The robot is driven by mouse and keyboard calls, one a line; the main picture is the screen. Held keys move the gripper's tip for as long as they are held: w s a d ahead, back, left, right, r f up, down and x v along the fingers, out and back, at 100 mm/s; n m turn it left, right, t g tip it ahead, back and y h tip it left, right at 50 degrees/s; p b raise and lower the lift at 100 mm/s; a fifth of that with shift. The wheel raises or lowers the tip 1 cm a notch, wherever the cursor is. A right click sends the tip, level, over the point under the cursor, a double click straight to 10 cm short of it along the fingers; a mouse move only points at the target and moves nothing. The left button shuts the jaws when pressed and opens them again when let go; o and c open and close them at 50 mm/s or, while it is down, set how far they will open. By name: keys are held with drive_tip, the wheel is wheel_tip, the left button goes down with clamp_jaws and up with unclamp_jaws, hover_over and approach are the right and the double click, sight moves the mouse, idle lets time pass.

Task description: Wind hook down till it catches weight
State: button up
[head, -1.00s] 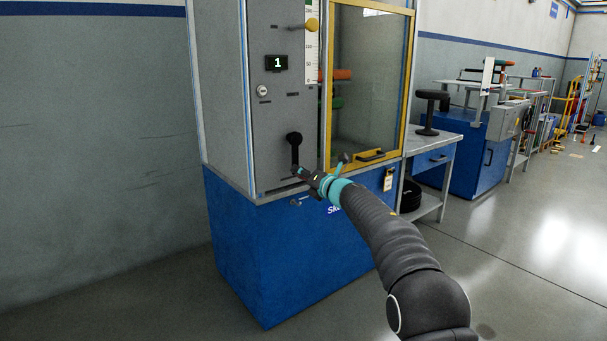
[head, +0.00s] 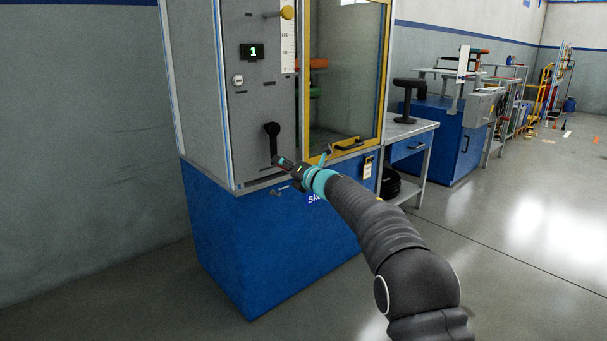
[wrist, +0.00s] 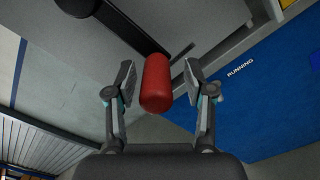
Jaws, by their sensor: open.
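The crank (head: 272,135) is on the lower front of the grey test machine, with a black arm hanging down. In the wrist view, its black arm (wrist: 132,28) runs to a red cylindrical grip (wrist: 157,82). My gripper (head: 282,162) is at the lower end of the crank. In the wrist view my gripper (wrist: 160,76) is open, with one finger on each side of the red grip and small gaps showing. I cannot make out the hook or the weight; orange and green parts show dimly behind the glass door.
A display (head: 252,51) reads 1. A side table (head: 412,130) stands to the right. The floor in front is clear.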

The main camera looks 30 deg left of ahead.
drive_tip(key=v, duration=1)
drive_tip(key=shift+d, duration=0.2)
drive_tip(key=shift+w, duration=0.15)
